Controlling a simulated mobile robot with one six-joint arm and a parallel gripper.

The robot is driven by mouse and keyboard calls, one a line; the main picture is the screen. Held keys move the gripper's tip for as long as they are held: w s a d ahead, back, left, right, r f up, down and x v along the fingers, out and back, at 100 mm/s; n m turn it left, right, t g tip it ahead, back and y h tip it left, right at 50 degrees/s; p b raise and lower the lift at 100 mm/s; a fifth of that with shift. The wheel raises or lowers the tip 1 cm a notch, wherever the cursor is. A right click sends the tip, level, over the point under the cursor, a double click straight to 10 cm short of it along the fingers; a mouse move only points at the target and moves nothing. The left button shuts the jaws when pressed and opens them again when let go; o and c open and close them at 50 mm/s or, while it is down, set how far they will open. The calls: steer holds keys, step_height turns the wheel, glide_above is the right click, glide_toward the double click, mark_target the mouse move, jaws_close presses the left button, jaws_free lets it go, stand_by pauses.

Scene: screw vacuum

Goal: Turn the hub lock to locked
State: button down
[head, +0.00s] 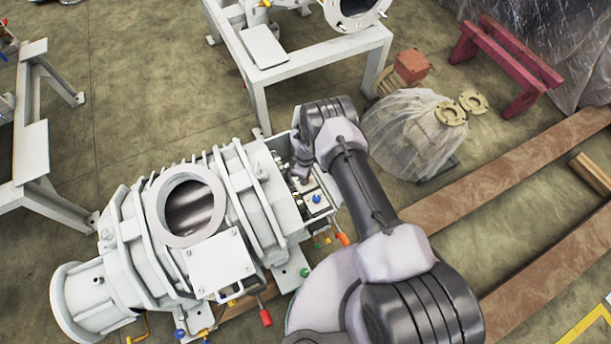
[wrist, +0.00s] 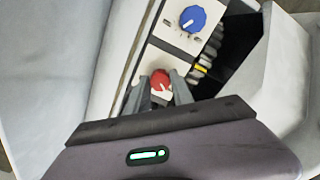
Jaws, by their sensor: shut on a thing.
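In the wrist view a red round knob (wrist: 161,80) with a pale pointer line sits on a light plate in the machine's end box. My gripper (wrist: 161,86) has one grey finger on each side of the red knob and is shut on it. The pointer runs roughly up and down in the picture; its lower part is partly hidden between the fingers. No readable label tells whether this knob is the hub lock or which position is locked. In the head view my gripper (head: 302,168) reaches into the end box, and the red knob is hidden there.
A blue knob (wrist: 192,19) with a white pointer sits on a plate just above; it also shows in the head view (head: 317,199). Box walls (head: 281,208) rise close around my gripper. The large white vacuum pump (head: 232,170) stands left, with coloured valve handles (head: 265,316) below.

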stand_by(0.4)
steer(key=c, duration=1.1)
jaws_free()
step_height(320, 180, up, 18)
steer(key=p, duration=0.7)
steer(key=shift+f+p, duration=0.25)
steer(key=shift+p, duration=0.05)
